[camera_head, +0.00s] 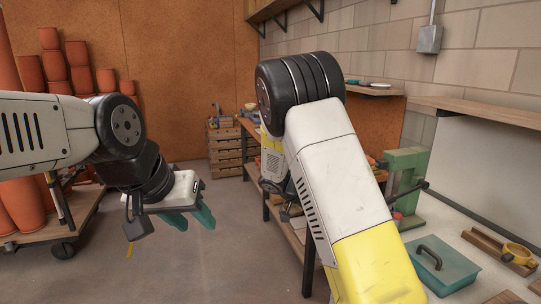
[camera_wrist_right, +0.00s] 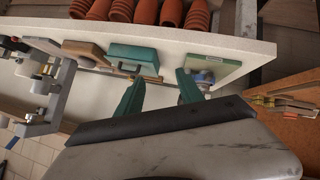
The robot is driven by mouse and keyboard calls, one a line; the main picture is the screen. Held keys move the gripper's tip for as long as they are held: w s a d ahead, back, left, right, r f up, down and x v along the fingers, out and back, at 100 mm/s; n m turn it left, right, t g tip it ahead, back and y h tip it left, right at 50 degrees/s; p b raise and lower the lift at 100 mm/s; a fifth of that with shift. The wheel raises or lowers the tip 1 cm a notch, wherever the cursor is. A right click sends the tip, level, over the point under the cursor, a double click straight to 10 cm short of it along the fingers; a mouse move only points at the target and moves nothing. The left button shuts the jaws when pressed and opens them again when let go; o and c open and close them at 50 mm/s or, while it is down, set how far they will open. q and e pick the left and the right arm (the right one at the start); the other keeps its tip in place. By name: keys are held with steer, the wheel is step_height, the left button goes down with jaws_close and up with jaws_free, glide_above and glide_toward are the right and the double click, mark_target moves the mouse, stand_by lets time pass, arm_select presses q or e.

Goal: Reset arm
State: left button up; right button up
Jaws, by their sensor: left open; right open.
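My left gripper (camera_head: 193,219) is at the left middle of the head view, low in front of the cart. Its two teal fingers are apart with nothing between them. My right arm rises large in the centre right of the head view and bends at a black joint; its gripper is not clearly seen there. In the right wrist view my right gripper (camera_wrist_right: 159,77) has its teal fingers spread. No object is held between them; a pale worktop (camera_wrist_right: 235,47) with items lies beyond the fingers.
Terracotta pots (camera_head: 80,67) stand on a cart at the left. Wooden crates (camera_head: 225,150) stand at the back. Floor in the middle is clear.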

steer(key=s+a+r+n+t+y, duration=0.2)
steer(key=s+r+n+y, duration=0.4)
steer(key=s, duration=0.5)
steer(key=s+a+r+n+t+y, duration=0.3)
steer(key=s+r+n+y, duration=0.3)
steer(key=s+r, duration=0.4)
steer(key=shift+s+a+t+y, duration=0.35)
steer(key=shift+s+a, duration=0.35)
steer(key=shift+s, duration=0.3)
steer(key=shift+r, duration=0.1)
